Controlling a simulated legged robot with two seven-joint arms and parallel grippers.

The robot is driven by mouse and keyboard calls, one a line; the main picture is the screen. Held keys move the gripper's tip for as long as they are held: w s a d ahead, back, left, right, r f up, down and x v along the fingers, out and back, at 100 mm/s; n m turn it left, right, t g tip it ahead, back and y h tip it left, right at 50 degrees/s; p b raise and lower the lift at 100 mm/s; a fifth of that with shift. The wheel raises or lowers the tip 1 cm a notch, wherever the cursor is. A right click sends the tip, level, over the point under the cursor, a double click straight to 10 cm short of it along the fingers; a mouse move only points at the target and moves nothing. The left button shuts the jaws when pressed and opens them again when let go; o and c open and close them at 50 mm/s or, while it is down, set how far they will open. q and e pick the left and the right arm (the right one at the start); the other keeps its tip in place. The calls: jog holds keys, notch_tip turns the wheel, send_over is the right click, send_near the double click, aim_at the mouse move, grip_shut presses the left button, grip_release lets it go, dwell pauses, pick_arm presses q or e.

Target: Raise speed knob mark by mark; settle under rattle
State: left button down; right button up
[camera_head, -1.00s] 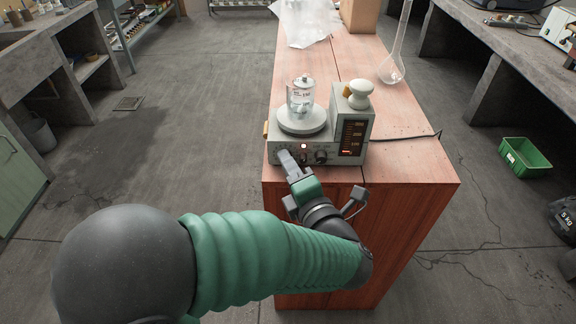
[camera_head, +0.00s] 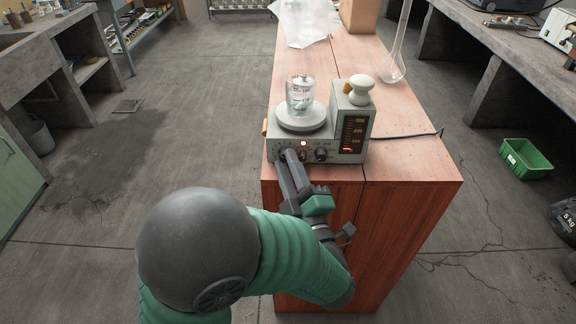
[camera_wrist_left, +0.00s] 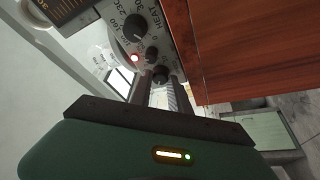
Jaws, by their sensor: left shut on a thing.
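The grey stirrer hot plate (camera_head: 338,156) stands on the wooden bench, with a glass beaker (camera_head: 300,97) on its round plate (camera_head: 302,118). My left gripper (camera_head: 285,155) reaches its front panel from the near side and is shut on the small dark knob at the panel's left end, mostly hidden in the head view. In the left wrist view that speed knob (camera_wrist_left: 160,75) shows between the fingertips. The fingers cover the speed marks. My right gripper is out of view.
A white knobbed object (camera_head: 361,91) sits on the housing, above the lit display (camera_head: 352,135). A cable (camera_head: 405,136) runs right across the bench.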

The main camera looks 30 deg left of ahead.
pick_arm(q)
jog(key=shift+f+m, duration=0.3)
jog(key=shift+m, duration=0.5)
jog(key=c, duration=1.2)
grip_release()
jog(key=shift+r, duration=0.1)
jog(key=shift+c, duration=0.2)
